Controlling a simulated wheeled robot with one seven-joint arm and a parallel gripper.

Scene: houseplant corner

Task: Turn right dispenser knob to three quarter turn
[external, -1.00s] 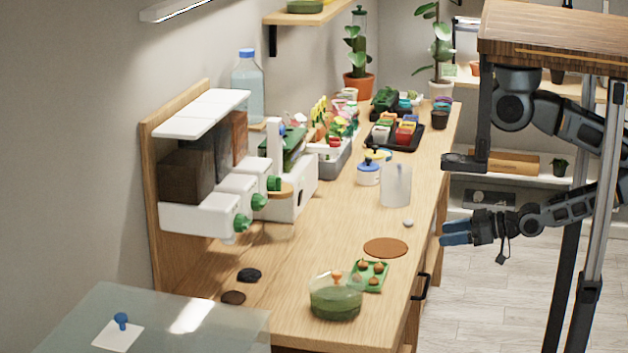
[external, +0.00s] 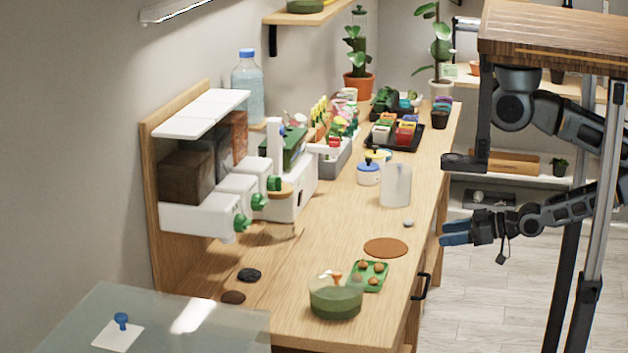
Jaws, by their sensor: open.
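A white dispenser unit (external: 192,219) stands on a wooden backboard at the left wall, with three bins in a row. Each bin has a green knob on its front: the nearest to the camera (external: 242,222), the middle one (external: 259,201) and the farthest (external: 274,184). Facing the unit from the aisle, the farthest knob is the right one. Its turn angle is too small to read. My gripper (external: 454,233), with blue fingertips, is open and empty. It is beyond the counter's right edge, far from all the knobs and touching nothing.
On the wooden counter (external: 330,247) are a frosted cup (external: 396,185), a blue-and-white jar (external: 368,174), a brown round mat (external: 386,248), a green tray (external: 370,276) and a green glass bowl (external: 336,298). Bare counter lies between the dispenser and the mat.

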